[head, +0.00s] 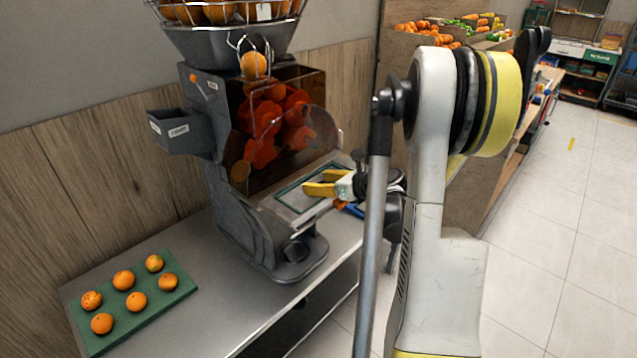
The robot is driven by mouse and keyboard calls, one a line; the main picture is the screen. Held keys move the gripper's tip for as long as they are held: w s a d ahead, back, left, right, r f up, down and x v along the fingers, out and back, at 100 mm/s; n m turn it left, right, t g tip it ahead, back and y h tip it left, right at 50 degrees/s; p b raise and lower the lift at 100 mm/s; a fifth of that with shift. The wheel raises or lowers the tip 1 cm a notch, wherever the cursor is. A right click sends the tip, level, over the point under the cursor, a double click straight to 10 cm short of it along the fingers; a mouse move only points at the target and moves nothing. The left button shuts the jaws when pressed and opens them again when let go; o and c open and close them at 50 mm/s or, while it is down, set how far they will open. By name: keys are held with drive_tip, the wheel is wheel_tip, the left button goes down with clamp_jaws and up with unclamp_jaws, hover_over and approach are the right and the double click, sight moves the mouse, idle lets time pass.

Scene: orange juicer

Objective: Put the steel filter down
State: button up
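My gripper (314,183) has yellow fingers and is over the front of the orange juicer (240,215), at the middle of the head view. Its two fingers are visibly apart, and I see nothing clamped between them. Below and left of the fingers, a flat steel piece with a dark green inner edge (291,203) lies at the juicer's front ledge. It may be the steel filter, but I cannot tell for sure. My wrist and arm hide the area to the right of the fingers. I cannot tell whether the fingers touch the steel piece.
The juicer stands on a steel counter (225,310) against a wood-panelled wall. A green tray (150,312) with several oranges is at the counter's left. A small blue item (355,210) shows under my wrist. Produce crates (440,35) stand behind; floor at right is clear.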

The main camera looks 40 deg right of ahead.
drive_tip(key=shift+r, duration=0.15)
drive_tip(key=shift+s+d+r+p, duration=0.1)
drive_tip(key=shift+s+r+p, duration=0.1)
drive_tip(key=shift+s+p, duration=0.1)
drive_tip(key=a+p+v, duration=0.1)
drive_tip(key=p+v, duration=0.1)
drive_tip(key=v, duration=0.9)
drive_tip(key=w+a+r+n+g+y, duration=0.1)
drive_tip(key=a+n+g, duration=0.2)
drive_tip(key=a+n, duration=0.6)
drive_tip(key=w+a+r+n+g, duration=0.15)
drive_tip(key=a+n, duration=0.45)
drive_tip(key=a, duration=0.6)
drive_tip(key=s+a+r+n+g+h, duration=0.1)
drive_tip(key=s+a+n+g+h, duration=0.1)
drive_tip(key=s+a+n, duration=0.9)
drive_tip(key=a+n, duration=0.2)
drive_tip(key=n, duration=0.7)
drive_tip(key=shift+s+a+r, duration=0.15)
drive_tip(key=shift+s+r, duration=0.15)
drive_tip(key=shift+s, duration=0.1)
